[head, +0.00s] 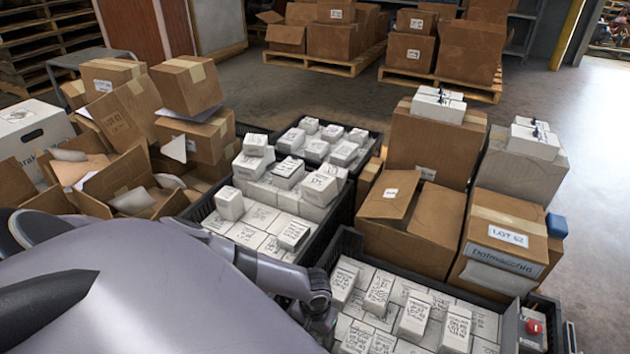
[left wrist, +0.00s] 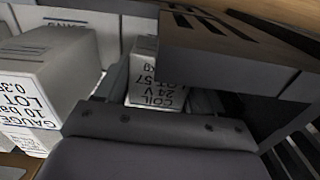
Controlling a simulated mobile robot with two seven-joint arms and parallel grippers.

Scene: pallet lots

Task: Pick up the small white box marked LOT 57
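The small white box marked LOT 57 (left wrist: 155,92) shows in the left wrist view, its printed face upside down with COIL and 24 V beside the lot number. My left gripper (left wrist: 157,72) has one dark finger on each side of this box; whether they press on it I cannot tell. In the head view my left gripper (head: 322,318) reaches down at the left edge of the near black crate (head: 345,238), its fingertips hidden. I cannot single out the LOT 57 box in the head view. My right gripper is not in view.
A larger white box marked GAUGE (left wrist: 45,75) stands left of the fingers. A dark crate wall (left wrist: 235,50) rises close on the right. Several white boxes (head: 412,318) fill the near crate. Cardboard boxes (head: 412,215) stand behind it; another crate (head: 212,208) adjoins it.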

